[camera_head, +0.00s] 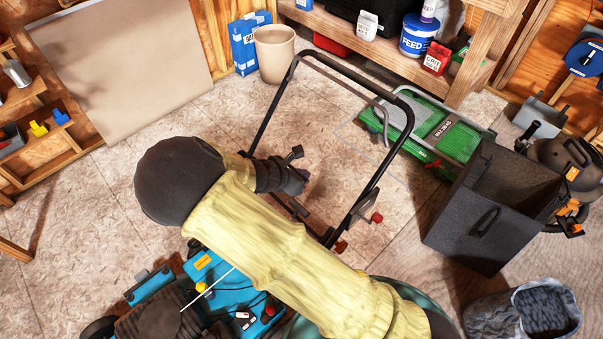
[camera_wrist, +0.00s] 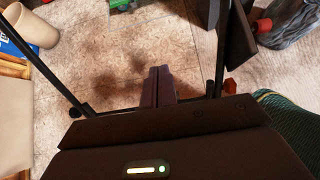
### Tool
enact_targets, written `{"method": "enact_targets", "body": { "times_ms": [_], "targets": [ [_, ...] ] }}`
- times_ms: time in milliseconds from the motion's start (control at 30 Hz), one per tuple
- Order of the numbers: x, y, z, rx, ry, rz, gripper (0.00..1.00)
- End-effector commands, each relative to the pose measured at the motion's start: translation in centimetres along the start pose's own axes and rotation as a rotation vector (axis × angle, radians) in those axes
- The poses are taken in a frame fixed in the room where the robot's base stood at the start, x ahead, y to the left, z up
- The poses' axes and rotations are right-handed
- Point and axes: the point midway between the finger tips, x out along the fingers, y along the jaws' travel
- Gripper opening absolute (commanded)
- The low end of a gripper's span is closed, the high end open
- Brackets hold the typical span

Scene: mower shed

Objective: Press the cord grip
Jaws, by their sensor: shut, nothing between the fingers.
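The teal mower (camera_head: 205,270) stands at the bottom, partly hidden under my arm. Its black tubular handle (camera_head: 345,75) rises and loops toward the shelf. Red knobs (camera_head: 376,217) sit on the handle's right side. A thin pale line runs over the mower's body; I cannot tell if it is the cord. I cannot make out the cord grip for certain. My gripper (camera_head: 297,182) is over the space between the handle's two bars. In the wrist view its fingers (camera_wrist: 158,86) are together and empty, with bare floor behind them and a handle bar (camera_wrist: 221,50) on each side.
A dark open bin (camera_head: 470,240) and a grey bag (camera_head: 522,312) stand to the right. A green board-like item (camera_head: 440,135) lies before the shelf (camera_head: 390,48). A beige bucket (camera_head: 273,55) stands at the back. The floor left of my arm is clear.

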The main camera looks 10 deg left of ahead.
Motion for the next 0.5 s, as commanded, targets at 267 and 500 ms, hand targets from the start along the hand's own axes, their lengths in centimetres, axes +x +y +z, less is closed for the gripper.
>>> {"method": "enact_targets", "body": {
  "times_ms": [267, 500],
  "targets": [
    [0.0, 0.0, 0.0, 0.000, 0.000, 0.000, 0.00],
    [0.4, 0.1, -1.2, -0.006, -0.014, -0.007, 0.00]
  ]
}}
